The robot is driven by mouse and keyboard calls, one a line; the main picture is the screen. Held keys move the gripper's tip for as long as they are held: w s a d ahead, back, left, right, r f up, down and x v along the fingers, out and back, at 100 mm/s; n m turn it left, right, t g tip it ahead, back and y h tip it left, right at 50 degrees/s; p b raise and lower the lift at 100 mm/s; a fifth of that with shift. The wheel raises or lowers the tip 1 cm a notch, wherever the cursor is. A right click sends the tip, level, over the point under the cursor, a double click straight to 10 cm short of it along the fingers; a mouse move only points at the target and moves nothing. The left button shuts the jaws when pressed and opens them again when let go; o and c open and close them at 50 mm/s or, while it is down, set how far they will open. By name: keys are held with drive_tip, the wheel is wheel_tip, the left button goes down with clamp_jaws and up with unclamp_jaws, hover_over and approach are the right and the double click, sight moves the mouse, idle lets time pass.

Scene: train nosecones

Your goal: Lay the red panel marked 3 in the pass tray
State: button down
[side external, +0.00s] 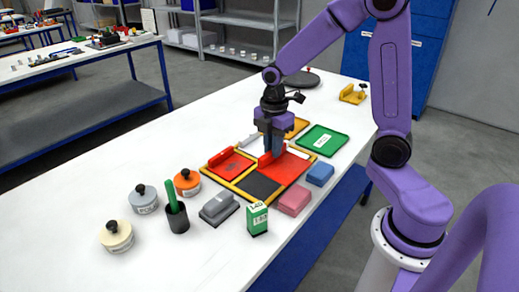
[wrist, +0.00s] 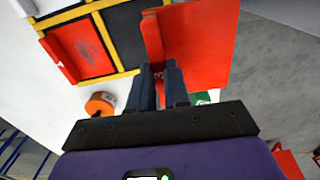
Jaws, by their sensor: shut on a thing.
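My gripper (side external: 271,155) is shut on the upright red rib of a red panel (side external: 290,166). The same panel (wrist: 200,45) looms large in the wrist view, between and beyond my fingers (wrist: 162,82). It is over the right part of a yellow-framed holder (side external: 243,191); I cannot tell whether it is lifted clear. No number is readable on it. A second red panel (side external: 229,163) with a dark marked face lies in the holder's left compartment. A green tray (side external: 310,147) with a white label lies just behind and right; the label is unreadable.
An orange tray (side external: 299,124) lies behind the holder. A blue block (side external: 320,173), pink block (side external: 294,200), green-white box (side external: 257,218) and grey block (side external: 219,209) stand along the front. Jars and a black cup (side external: 177,218) are left.

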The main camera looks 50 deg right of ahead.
sight(288, 167)
drive_tip(key=s, duration=0.1)
drive_tip(key=s+r, duration=0.1)
drive_tip(key=s, duration=0.1)
drive_tip(key=s+r, duration=0.1)
drive_tip(key=s, duration=0.1)
drive_tip(key=shift+r, duration=0.2)
drive_tip(key=s+d+m, duration=0.2)
drive_tip(key=d+m, duration=0.7)
drive_tip(key=d, duration=0.5)
drive_tip(key=s+d+m, duration=0.2)
drive_tip(key=d+m, duration=0.7)
drive_tip(key=d, duration=0.5)
drive_tip(key=w+d+f, duration=0.4)
drive_tip(key=d, duration=0.1)
drive_tip(key=w+d+f, duration=0.5)
drive_tip(key=shift+w+f, duration=0.2)
drive_tip(key=shift+w+d+f, duration=0.2)
drive_tip(key=shift+w+f, duration=0.05)
drive_tip(key=shift+f, duration=1.7)
drive_tip(key=shift+f, duration=0.1)
